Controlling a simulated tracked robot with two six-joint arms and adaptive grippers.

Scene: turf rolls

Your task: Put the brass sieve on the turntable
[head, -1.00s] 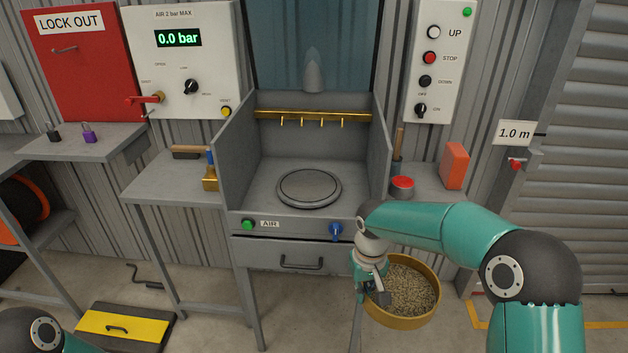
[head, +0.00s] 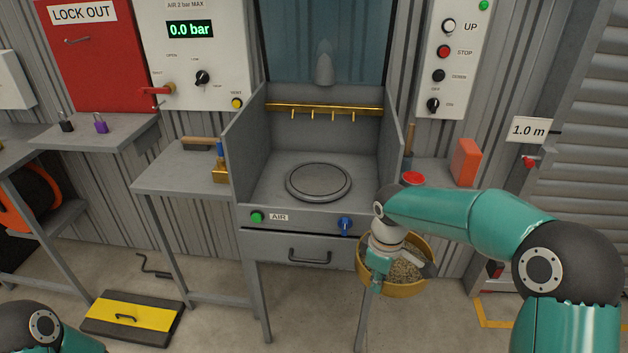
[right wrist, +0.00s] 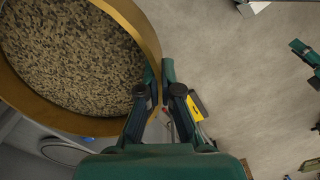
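The brass sieve (head: 408,290) is a round, brass-coloured pan filled with mottled grains. It hangs in front of the bench's right front corner, apart from the bench. My right gripper (head: 378,275) is shut on its rim; in the right wrist view the fingers (right wrist: 162,95) pinch the wall of the sieve (right wrist: 150,35). The turntable (head: 318,181) is a bare grey disc inside the open booth; part of it shows in the right wrist view (right wrist: 62,151). My left arm shows only at the lower left. A teal part at the right wrist view's edge may be my left gripper; its state is unclear.
Booth side walls (head: 252,150) flank the turntable, and a brass rail with hooks (head: 323,109) runs behind it. A red button (head: 413,178) and an orange block (head: 466,162) stand on the right shelf. A brush (head: 220,168) lies on the left shelf.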

